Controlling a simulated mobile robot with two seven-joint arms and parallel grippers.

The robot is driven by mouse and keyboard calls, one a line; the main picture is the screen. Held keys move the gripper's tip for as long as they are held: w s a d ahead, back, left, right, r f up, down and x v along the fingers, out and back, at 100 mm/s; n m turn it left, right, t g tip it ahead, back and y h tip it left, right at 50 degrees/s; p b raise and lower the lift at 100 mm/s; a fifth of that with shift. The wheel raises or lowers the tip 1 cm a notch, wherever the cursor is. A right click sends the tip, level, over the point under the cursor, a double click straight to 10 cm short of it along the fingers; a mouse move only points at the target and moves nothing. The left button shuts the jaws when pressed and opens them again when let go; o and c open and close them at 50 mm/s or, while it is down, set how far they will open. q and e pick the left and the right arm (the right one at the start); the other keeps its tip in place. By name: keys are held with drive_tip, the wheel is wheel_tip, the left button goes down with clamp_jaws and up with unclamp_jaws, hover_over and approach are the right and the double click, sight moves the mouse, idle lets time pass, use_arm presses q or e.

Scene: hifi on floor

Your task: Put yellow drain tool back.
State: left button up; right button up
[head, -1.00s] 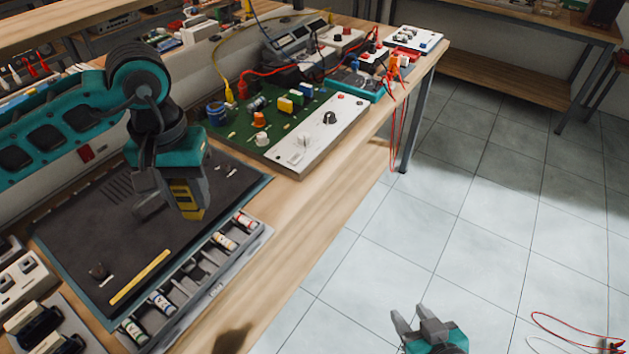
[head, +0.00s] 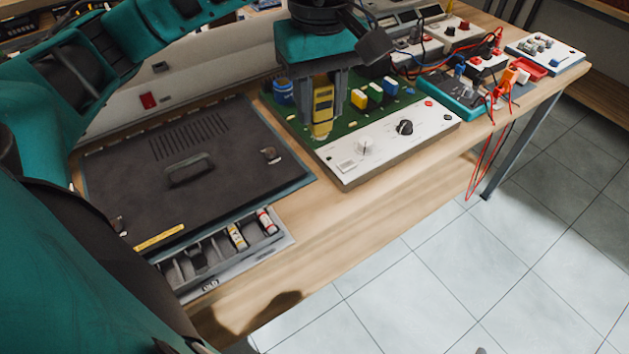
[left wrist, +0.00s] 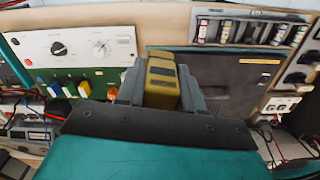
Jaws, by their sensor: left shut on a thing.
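The yellow drain tool (head: 322,108) is a small upright yellow block with a dark window on its face. My left gripper (head: 322,125) is shut on it and holds it over the left part of the green circuit board (head: 308,132). In the left wrist view the tool (left wrist: 162,82) sits between the two grey fingers of my left gripper (left wrist: 162,90). The tool's lower end is close to the board; I cannot tell whether it touches. Of my right gripper, at most a small grey tip shows at the bottom edge of the head view.
A dark flat case (head: 215,165) lies left of the board, with a tray of small bottles (head: 215,262) along its front. The board's white panel (head: 390,140) has knobs. Red cables (head: 487,150) hang over the table edge. The table's front strip (head: 330,215) is clear.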

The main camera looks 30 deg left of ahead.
use_arm(q)
drive_tip(key=shift+s+a+r+n, duration=0.35)
drive_tip(key=shift+s+r+n, duration=0.15)
drive_tip(key=shift+n, duration=0.4)
drive_tip(key=shift+f, duration=0.25)
drive_tip(key=shift+f+b, duration=1.8)
drive_tip(key=shift+f, duration=7.9)
drive_tip(key=shift+f, duration=0.15)
drive_tip(key=o, duration=1)
